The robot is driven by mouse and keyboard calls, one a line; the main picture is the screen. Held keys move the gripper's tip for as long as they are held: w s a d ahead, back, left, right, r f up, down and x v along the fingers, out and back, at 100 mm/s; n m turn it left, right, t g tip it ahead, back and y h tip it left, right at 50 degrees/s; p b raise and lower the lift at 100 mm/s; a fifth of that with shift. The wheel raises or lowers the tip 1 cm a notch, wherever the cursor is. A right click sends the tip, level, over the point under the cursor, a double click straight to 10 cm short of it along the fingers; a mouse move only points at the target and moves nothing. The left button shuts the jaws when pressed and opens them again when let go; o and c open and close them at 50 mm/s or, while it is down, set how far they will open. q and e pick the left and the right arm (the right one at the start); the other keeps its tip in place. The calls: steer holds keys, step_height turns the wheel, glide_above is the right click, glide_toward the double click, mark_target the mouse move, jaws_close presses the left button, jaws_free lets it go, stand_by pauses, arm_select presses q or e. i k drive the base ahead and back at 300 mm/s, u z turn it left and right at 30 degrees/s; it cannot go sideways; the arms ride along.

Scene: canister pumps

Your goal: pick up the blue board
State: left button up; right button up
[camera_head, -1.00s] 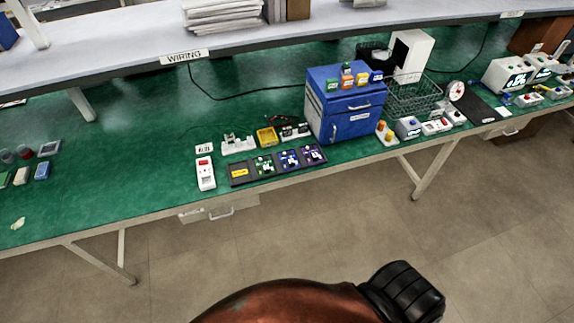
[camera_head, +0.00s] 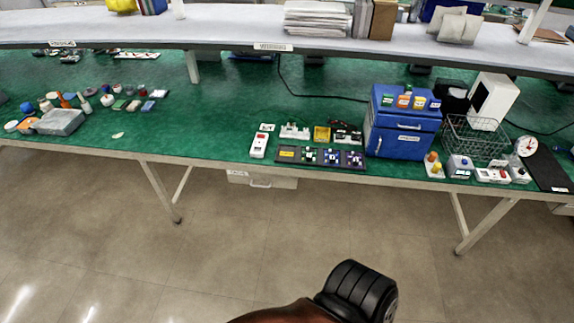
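The blue board (camera_head: 332,157) lies in a dark tray (camera_head: 319,164) near the front edge of the green bench. In the tray, a green board (camera_head: 309,155) is on its left and a purple board (camera_head: 355,159) on its right. A yellow label (camera_head: 288,153) is at the tray's left end. The boards are small in this view, so fine detail cannot be told. Neither of my grippers is in view.
A white device with a red part (camera_head: 259,145) stands left of the tray. A blue cabinet (camera_head: 400,142) is to its right, and a yellow bin (camera_head: 321,134) is behind it. A shelf (camera_head: 230,37) runs above the bench. The floor in front is open.

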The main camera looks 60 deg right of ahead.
mark_target(332, 159)
steer(key=z, duration=0.5)
steer(key=i, duration=1.8)
steer(key=z, duration=1.95)
steer(key=i, duration=0.95)
steer(key=z, duration=1.15)
